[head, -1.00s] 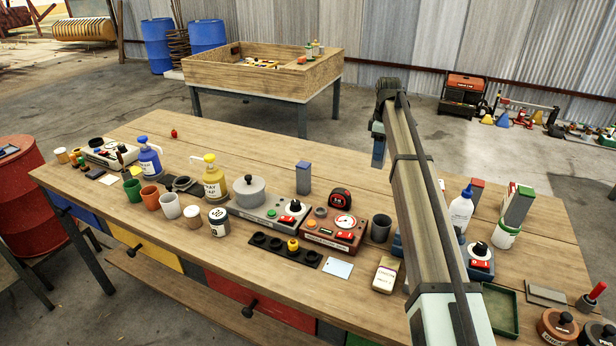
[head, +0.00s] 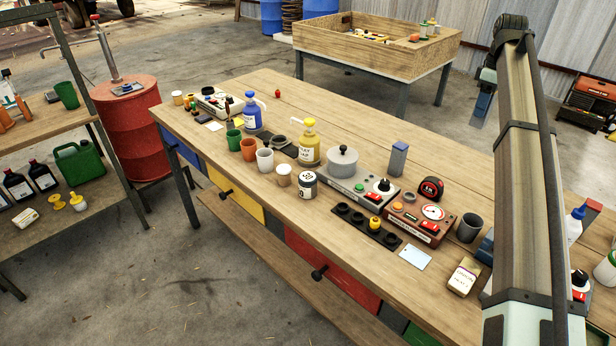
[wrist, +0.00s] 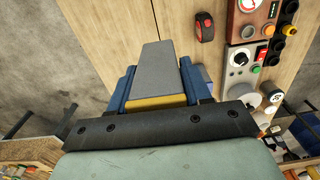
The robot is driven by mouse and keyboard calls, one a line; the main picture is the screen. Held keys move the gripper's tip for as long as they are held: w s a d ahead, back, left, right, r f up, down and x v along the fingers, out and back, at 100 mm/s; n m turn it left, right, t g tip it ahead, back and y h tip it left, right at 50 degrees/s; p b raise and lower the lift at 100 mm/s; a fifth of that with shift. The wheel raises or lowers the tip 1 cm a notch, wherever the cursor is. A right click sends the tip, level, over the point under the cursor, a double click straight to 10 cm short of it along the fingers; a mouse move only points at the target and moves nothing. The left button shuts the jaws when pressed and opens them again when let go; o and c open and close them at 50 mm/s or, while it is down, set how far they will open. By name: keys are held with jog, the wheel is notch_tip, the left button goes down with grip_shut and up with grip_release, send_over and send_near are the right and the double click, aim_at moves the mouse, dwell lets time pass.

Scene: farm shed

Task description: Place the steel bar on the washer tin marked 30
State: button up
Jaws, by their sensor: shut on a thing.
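My gripper (head: 484,95) is up above the far side of the workbench, in the right part of the head view. In the wrist view its blue fingers are shut on a grey steel bar (wrist: 158,68), which points away from the palm. A small tin with a dark lid and a white number label (head: 308,186) stands near the bench's front edge, left of my gripper and well apart from it. Its number is too small to read surely. A round white-labelled thing (wrist: 277,97) at the right of the wrist view may be this tin.
The pot (head: 342,163) on a grey unit, a yellow pump bottle (head: 309,147) and a pale-lidded jar (head: 284,177) crowd around the tin. The bench's back strip is mostly clear.

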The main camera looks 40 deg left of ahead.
jog(key=s+a, duration=1.6)
jog(key=a, duration=0.2)
send_over(308, 176)
jog(key=shift+s+f, duration=0.1)
jog(key=shift+f, duration=7.45)
jog(key=shift+f, duration=0.15)
jog(key=o, duration=1.3)
jog(key=shift+c, duration=0.2)
notch_tip(308, 176, up, 12)
jog(key=shift+r, duration=0.2)
